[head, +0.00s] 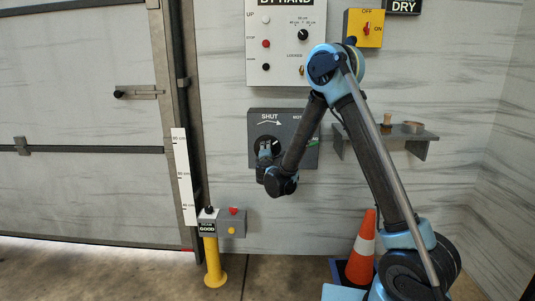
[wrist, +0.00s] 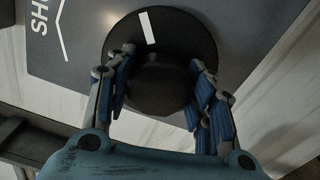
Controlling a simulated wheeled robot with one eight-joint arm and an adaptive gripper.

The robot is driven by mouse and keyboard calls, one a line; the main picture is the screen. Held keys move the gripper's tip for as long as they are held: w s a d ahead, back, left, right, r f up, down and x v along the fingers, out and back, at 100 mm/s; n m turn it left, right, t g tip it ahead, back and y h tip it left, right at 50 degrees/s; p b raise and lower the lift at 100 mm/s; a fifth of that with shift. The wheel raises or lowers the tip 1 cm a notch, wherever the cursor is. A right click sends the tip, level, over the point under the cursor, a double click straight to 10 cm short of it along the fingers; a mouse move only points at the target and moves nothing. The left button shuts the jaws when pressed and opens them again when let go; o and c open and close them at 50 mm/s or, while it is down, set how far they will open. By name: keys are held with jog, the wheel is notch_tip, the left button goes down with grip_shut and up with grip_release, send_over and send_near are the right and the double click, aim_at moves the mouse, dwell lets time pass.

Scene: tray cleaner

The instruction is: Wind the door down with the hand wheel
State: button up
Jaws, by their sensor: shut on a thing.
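The hand wheel (wrist: 160,30) is a dark round disc with a white mark near its upper edge and a dark hub in the middle. It is on a grey panel (head: 301,128) marked SHUT with an arrow. My gripper (wrist: 162,88) is shut on the hub, with one blue-padded finger on each side. In the head view my gripper (head: 267,150) covers the lower part of the wheel. The large grey door (head: 75,110) is at the left. Its bottom edge is low, with a thin bright strip along the floor beneath it.
A yellow post (head: 213,262) with a small grey button box (head: 231,222) stands beside the door frame. A height scale (head: 183,175) hangs at the frame. An orange cone (head: 361,250) stands at right, below a small shelf (head: 386,134). A control panel (head: 283,20) is above.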

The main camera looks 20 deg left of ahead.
jog(key=shift+w+m, duration=0.25)
jog(key=shift+m, duration=0.25)
jog(key=o, duration=1.1)
jog(key=shift+c, duration=0.2)
jog(key=shift+s, duration=0.15)
jog(key=v, duration=1.2)
jog(key=shift+f, duration=0.2)
